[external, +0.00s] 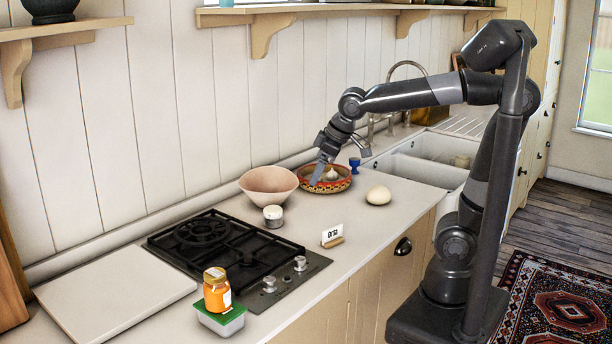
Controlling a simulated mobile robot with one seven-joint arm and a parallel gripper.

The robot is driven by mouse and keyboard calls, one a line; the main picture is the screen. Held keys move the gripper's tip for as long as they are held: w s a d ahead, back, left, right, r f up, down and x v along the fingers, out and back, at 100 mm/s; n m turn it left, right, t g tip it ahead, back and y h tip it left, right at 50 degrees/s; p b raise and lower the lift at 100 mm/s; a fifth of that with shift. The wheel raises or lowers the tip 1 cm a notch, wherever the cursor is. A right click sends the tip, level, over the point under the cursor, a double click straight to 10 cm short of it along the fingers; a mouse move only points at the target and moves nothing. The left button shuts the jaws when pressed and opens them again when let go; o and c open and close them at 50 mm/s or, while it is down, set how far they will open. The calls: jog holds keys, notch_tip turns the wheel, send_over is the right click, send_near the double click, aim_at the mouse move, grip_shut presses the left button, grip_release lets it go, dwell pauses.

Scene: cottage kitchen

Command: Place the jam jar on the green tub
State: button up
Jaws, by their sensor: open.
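The jam jar (217,290), orange with a yellow lid and a pale label, stands upright on the green tub (233,318). The tub has a green top and a pale, see-through body, and sits at the counter's front edge beside the hob. My gripper (318,172) is open, above the patterned basket at the back of the counter, well away from the jar and tub. Part of the tub's top is hidden under the jar.
A black gas hob (235,255) lies beside a white board (115,297).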

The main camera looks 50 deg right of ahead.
jog(key=s+d+f+m, duration=0.2)
jog(key=s+d, duration=0.3)
jog(key=d, duration=0.3)
jog(key=s+d+f+m+h, duration=0.1)
jog(key=s+d+f+m, duration=0.2)
jog(key=s+d, duration=0.3)
jog(key=d, duration=0.3)
jog(key=shift+t+h, duration=0.3)
